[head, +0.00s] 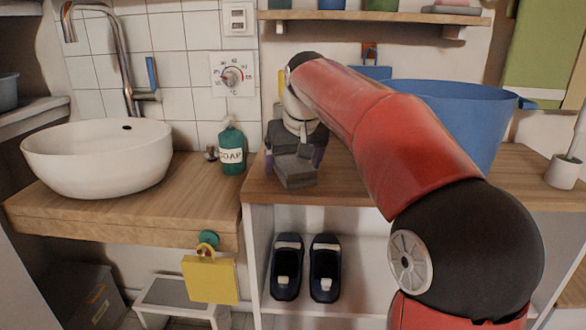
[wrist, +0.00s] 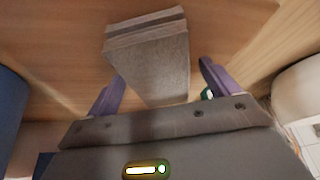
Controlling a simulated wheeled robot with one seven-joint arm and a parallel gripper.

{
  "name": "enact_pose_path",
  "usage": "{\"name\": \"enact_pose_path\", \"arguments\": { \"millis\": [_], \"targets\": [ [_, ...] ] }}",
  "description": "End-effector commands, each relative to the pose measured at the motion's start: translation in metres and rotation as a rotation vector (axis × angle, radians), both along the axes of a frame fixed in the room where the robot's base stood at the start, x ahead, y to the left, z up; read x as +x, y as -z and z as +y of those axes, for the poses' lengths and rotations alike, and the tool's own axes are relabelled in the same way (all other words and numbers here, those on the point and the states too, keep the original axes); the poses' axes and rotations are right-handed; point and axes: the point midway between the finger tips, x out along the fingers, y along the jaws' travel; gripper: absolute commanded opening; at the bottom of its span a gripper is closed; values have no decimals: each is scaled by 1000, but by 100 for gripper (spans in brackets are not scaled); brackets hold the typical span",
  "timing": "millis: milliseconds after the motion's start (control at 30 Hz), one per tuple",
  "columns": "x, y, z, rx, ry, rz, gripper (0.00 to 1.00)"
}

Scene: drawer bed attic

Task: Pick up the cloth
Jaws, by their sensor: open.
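A grey folded cloth (head: 295,172) lies on the wooden counter near its front edge. It looks like a thick, layered block in the wrist view (wrist: 150,50). My gripper (head: 293,160) is over the cloth, pointing down. Its purple fingers are open, one on either side of the cloth's near part in the wrist view (wrist: 158,82). I see a gap at the right finger; whether the left finger touches the cloth is unclear. Part of the cloth is hidden by the gripper body.
A teal soap bottle (head: 232,150) stands close left of the gripper, beside a white basin (head: 100,160). A large blue tub (head: 455,115) stands to the right, behind my arm. A shelf (head: 375,16) runs above. A yellow cloth-like square (head: 210,281) hangs below, near dark shoes (head: 287,268).

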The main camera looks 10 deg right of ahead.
Motion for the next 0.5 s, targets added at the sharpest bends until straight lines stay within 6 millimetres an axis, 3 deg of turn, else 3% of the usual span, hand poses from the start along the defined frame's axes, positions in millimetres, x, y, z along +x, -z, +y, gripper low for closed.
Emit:
{"name": "enact_pose_path", "arguments": {
  "millis": [133, 500],
  "targets": [
    [0, 2, 0, 0, 0, 0, 86],
    [0, 2, 0, 0, 0, 1, 38]
  ]
}}
